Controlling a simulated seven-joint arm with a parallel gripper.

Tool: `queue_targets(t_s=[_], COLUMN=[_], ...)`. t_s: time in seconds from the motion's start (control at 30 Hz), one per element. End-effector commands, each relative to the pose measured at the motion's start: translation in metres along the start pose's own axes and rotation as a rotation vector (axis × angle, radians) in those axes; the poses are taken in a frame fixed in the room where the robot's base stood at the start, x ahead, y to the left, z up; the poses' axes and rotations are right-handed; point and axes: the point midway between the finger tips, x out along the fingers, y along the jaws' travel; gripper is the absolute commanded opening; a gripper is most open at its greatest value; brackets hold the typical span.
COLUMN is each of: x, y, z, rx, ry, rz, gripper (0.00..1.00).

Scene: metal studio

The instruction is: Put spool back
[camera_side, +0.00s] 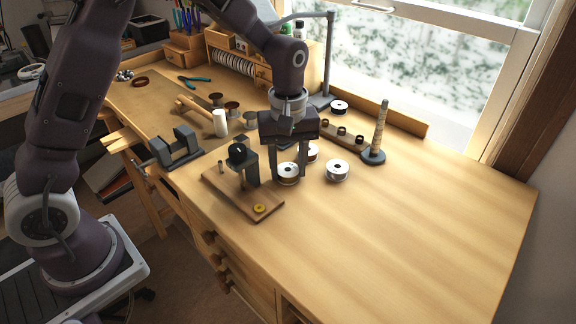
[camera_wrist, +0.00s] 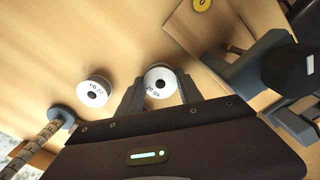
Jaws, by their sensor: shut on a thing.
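My gripper (camera_side: 288,177) is shut on a white-faced spool (camera_side: 287,169) low over the bench, just right of a small wooden board with a dark stand. In the wrist view the held spool (camera_wrist: 161,82) sits between the two fingers, its label facing the camera. I cannot tell whether it touches the bench. A second white spool (camera_side: 337,170) stands on the bench to the right; it also shows in the wrist view (camera_wrist: 94,92). Another spool (camera_side: 312,152) is partly hidden behind my gripper.
The wooden board (camera_side: 233,193) carries a dark stand (camera_side: 243,160) and a yellow ring (camera_side: 260,208). A ring-sizing post (camera_side: 379,135) stands at the right, beside a wooden rack (camera_side: 342,135). A vise (camera_side: 176,148) is at the left edge. The right front bench (camera_side: 430,240) is clear.

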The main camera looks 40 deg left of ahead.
Motion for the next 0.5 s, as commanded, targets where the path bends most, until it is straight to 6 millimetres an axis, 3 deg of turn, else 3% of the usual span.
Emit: queue_targets(t_s=[0.3, 0.33, 0.43, 0.5], x=[0.0031, 0.0035, 0.0031, 0.003], y=[0.0004, 0.0004, 0.0005, 0.0004], z=[-0.0003, -0.0003, -0.0003, -0.0003], rx=[-0.001, -0.001, -0.001, -0.001], ry=[0.001, 0.001, 0.001, 0.001], rz=[0.002, 0.002, 0.002, 0.002], gripper=[0.0, 0.45, 0.64, 0.64])
